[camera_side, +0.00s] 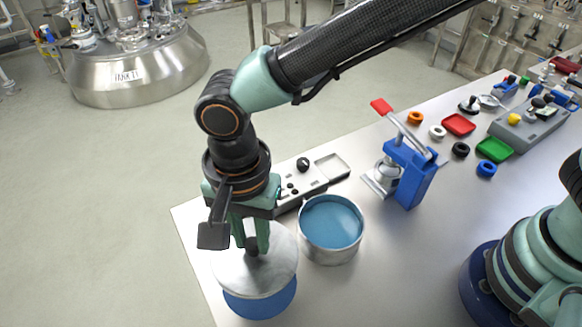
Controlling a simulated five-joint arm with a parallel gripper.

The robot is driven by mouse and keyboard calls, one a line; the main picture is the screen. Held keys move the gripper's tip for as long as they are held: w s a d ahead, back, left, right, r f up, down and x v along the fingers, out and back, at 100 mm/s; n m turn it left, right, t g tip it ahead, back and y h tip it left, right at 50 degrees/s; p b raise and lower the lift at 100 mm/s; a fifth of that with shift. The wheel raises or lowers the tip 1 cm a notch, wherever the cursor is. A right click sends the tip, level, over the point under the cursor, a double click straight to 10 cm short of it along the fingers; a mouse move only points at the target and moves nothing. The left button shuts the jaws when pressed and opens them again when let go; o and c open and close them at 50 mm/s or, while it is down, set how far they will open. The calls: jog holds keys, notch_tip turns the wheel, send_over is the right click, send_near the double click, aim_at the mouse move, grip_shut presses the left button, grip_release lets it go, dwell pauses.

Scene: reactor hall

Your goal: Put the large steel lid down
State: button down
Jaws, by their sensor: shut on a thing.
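The large steel lid (272,276) is a round, pale metal disc with a dark knob at its centre. My gripper (252,242) is shut on the knob and points straight down. The lid is about level over a round blue pad (262,306) near the table's front left edge and hides most of it. I cannot tell whether the lid touches the pad. A steel pot (333,252) with blue liquid (331,222) stands open just right of the lid.
A grey panel (318,180) with knobs lies behind the pot. A blue clamp stand (410,180) with a red-tipped lever stands to the right. Coloured rings and red and green trays (494,150) lie farther right. The table (400,265) is clear right of the pot.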

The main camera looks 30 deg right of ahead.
aim_at(257, 268)
notch_tip(257, 268, down, 9)
jog(key=shift+f, duration=0.1)
dwell(0.4)
jog(key=shift+f, duration=0.15)
jog(key=c, duration=0.7)
grip_release()
